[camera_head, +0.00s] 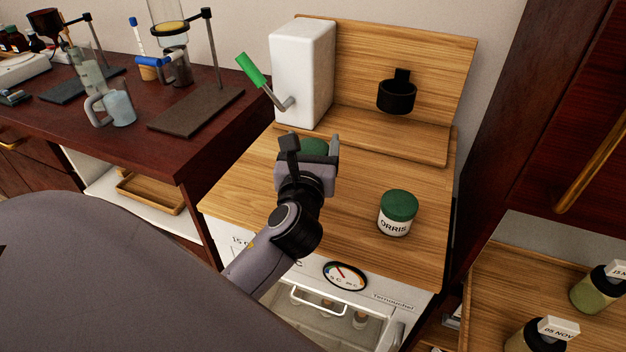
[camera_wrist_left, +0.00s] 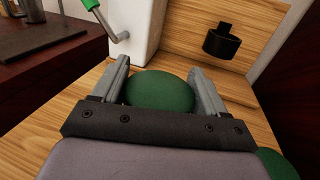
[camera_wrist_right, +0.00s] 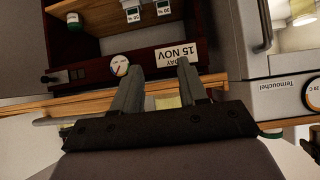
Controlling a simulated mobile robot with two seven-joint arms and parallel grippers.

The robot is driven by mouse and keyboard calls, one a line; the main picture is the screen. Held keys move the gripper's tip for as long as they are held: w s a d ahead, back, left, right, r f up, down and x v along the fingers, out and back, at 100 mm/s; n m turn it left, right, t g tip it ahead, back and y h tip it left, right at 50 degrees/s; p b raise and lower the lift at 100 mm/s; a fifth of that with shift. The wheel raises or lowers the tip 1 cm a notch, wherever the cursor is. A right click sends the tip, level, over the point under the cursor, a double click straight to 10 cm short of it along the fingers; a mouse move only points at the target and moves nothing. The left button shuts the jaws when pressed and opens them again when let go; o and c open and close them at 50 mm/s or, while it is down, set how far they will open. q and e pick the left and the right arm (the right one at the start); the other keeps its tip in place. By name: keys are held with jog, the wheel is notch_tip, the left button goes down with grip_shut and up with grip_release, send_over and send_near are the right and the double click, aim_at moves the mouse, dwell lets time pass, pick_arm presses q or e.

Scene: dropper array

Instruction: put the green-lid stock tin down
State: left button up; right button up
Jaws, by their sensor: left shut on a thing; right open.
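My left gripper (camera_head: 311,152) is shut on a green-lid tin (camera_head: 315,146) over the wooden worktop. In the left wrist view the round green lid (camera_wrist_left: 160,91) sits between the two fingers. The tin's body is hidden, and I cannot tell whether its base touches the wood. A second green-lid tin, labelled ORRIS (camera_head: 397,214), stands upright on the worktop to the right of the gripper. My right gripper (camera_wrist_right: 158,68) is open and shows only in the right wrist view.
A white box with a green-handled crank (camera_head: 303,75) stands behind the left gripper. A black ring holder (camera_head: 397,96) is on the wooden backboard. Free wood (camera_head: 352,180) lies between the gripper and the ORRIS tin. A dark bench (camera_head: 180,150) with glassware stands left.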

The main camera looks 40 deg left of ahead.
pick_arm(q)
notch_tip(320, 180, down, 6)
jog(key=shift+f+b, duration=0.25)
jog(key=shift+b, duration=0.7)
jog(key=shift+f, duration=0.2)
jog(key=o, duration=1.1)
jog(key=shift+r, duration=0.1)
